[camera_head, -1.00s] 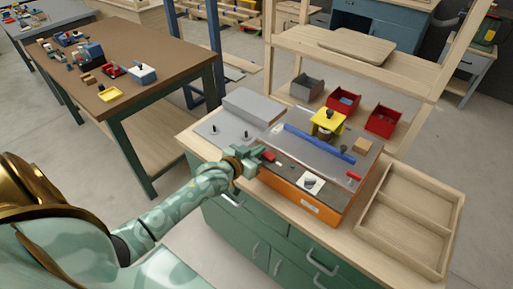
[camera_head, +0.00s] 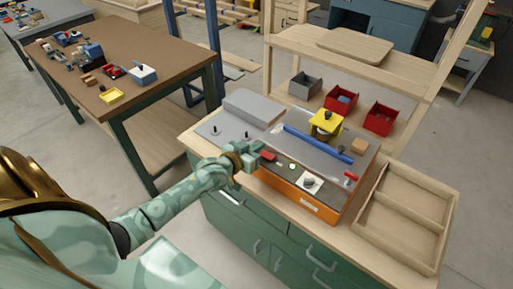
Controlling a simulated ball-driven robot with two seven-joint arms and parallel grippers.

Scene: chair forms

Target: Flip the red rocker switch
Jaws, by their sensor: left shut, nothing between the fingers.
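The red rocker switch (camera_head: 268,155) sits on the dark front panel of the orange-fronted machine (camera_head: 292,190), at its left end. My left gripper (camera_head: 257,153) is shut and empty, just left of the switch. I cannot tell whether its fingertips touch the switch. A small whitish-green light (camera_head: 292,167) glows on the panel right of the switch. A white plate with a dark knob (camera_head: 309,183) is farther right on the panel. My right gripper is not in view.
A yellow block fixture (camera_head: 326,121), a blue bar (camera_head: 318,143) and a small wooden block (camera_head: 358,146) are on the machine's grey top. A red-handled part (camera_head: 350,176) is at its right. An empty wooden tray (camera_head: 372,232) lies to the right.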

